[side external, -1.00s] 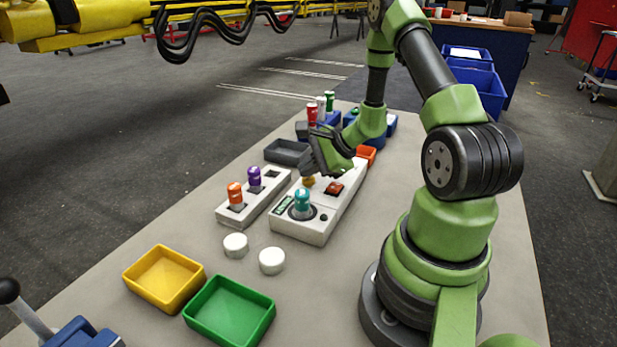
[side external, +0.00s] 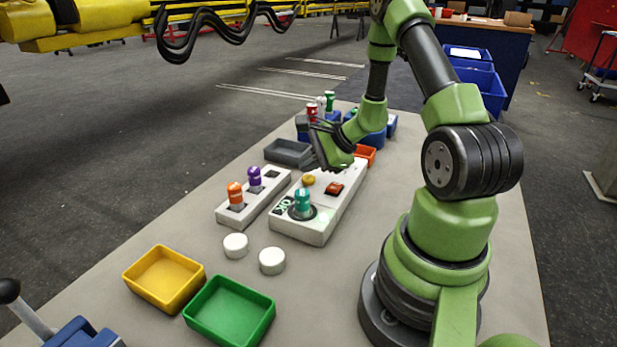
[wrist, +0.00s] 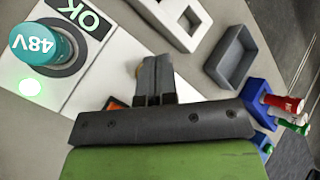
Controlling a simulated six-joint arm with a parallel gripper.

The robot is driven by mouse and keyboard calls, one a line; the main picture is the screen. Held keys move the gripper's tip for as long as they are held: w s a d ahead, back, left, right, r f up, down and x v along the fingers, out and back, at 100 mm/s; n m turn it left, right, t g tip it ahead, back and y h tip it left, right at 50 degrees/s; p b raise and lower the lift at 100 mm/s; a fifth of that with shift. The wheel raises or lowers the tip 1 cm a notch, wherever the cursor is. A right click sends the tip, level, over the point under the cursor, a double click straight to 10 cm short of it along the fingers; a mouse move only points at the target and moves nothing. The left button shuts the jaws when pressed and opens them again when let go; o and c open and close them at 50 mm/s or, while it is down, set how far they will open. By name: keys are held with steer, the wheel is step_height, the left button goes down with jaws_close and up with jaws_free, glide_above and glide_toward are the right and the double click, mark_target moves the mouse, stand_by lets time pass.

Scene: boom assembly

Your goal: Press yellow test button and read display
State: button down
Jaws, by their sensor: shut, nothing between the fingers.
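The white tester (side external: 315,225) lies on the bench with a yellow button (side external: 309,180) on top. Its display (side external: 285,206) reads "OK", clearly legible in the wrist view (wrist: 82,14). A round green light (wrist: 30,87) glows beside a teal cylinder marked "48V" (wrist: 38,43), standing upright in the tester's round socket. My gripper (side external: 324,164) is shut and empty, above and just beyond the yellow button, apart from it. In the wrist view, the closed fingers (wrist: 155,75) hide most of the button; only a yellow sliver shows beside them.
A white rack (side external: 262,198) holds orange and purple cylinders beside the tester. A red-orange switch (side external: 334,188) sits near the button. A grey tray (side external: 287,152) lies behind. Two white discs (side external: 235,245), a yellow tray (side external: 164,277) and a green tray (side external: 229,310) are in front.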

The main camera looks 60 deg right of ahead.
mark_target(309, 179)
steer(key=shift+r, duration=0.15)
steer(key=shift+r, duration=2.5)
steer(key=a+r+n+g+y, duration=0.2)
steer(key=a+r+n+y, duration=0.1)
steer(key=a+r+n, duration=0.75)
steer(key=s+a+r+n+h, duration=0.3)
steer(key=s+a+r+n, duration=0.5)
steer(key=s, duration=0.5)
steer(key=a+n, duration=0.2)
steer(key=shift+a, duration=0.35)
